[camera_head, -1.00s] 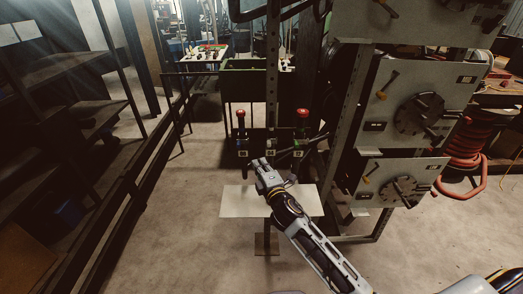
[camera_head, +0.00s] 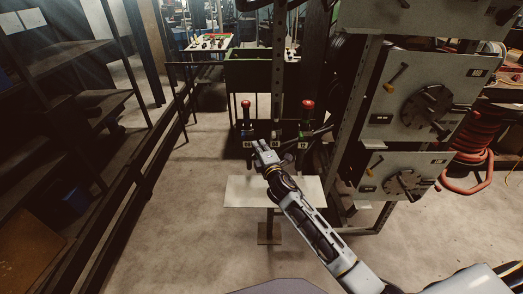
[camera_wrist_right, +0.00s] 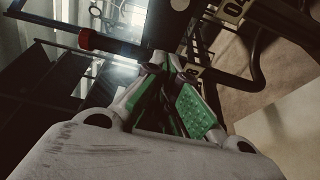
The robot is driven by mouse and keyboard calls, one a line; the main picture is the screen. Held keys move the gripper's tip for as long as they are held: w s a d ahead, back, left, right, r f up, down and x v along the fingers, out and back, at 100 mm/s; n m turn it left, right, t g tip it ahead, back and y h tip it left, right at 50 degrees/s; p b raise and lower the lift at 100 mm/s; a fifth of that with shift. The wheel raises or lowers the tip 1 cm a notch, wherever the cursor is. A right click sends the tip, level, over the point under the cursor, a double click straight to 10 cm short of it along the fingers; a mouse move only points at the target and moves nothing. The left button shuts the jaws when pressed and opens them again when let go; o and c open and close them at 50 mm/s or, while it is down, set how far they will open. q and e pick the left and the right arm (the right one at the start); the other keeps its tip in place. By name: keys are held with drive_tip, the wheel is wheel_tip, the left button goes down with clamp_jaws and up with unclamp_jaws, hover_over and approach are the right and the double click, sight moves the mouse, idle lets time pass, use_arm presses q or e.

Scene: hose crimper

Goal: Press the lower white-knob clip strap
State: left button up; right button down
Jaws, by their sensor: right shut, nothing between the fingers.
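My right gripper (camera_head: 258,148) is shut and empty, in front of the dark crimper fixture behind the pale plate. In the right wrist view its green-padded fingers (camera_wrist_right: 164,62) come together close to dark metal parts of the fixture. Two levers with red knobs stand on the fixture, one left (camera_head: 246,104) and one right (camera_head: 308,104) of the gripper. A red knob also shows at the upper left of the right wrist view (camera_wrist_right: 86,40). I cannot make out the lower white-knob clip strap; contact with the fingertips cannot be told. My left gripper is not in view.
The pale plate (camera_head: 240,192) lies below my right forearm. A rack of grey panels (camera_head: 385,185) with dials and handles stands close on the right. Dark shelving (camera_head: 65,110) lines the left. A red coiled hose (camera_head: 474,150) hangs at the right.

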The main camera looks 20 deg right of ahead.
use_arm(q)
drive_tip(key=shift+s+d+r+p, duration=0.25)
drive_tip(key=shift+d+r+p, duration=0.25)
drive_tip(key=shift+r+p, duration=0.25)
use_arm(e)
drive_tip(key=w+d, duration=0.3)
drive_tip(key=shift+d, duration=0.3)
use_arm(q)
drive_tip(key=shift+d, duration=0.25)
use_arm(e)
drive_tip(key=shift+s, duration=0.1)
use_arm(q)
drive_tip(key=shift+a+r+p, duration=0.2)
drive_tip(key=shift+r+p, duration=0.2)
use_arm(e)
drive_tip(key=shift+s+d+n+y, duration=0.2)
drive_tip(key=shift+n+y, duration=0.2)
drive_tip(key=shift+y, duration=0.2)
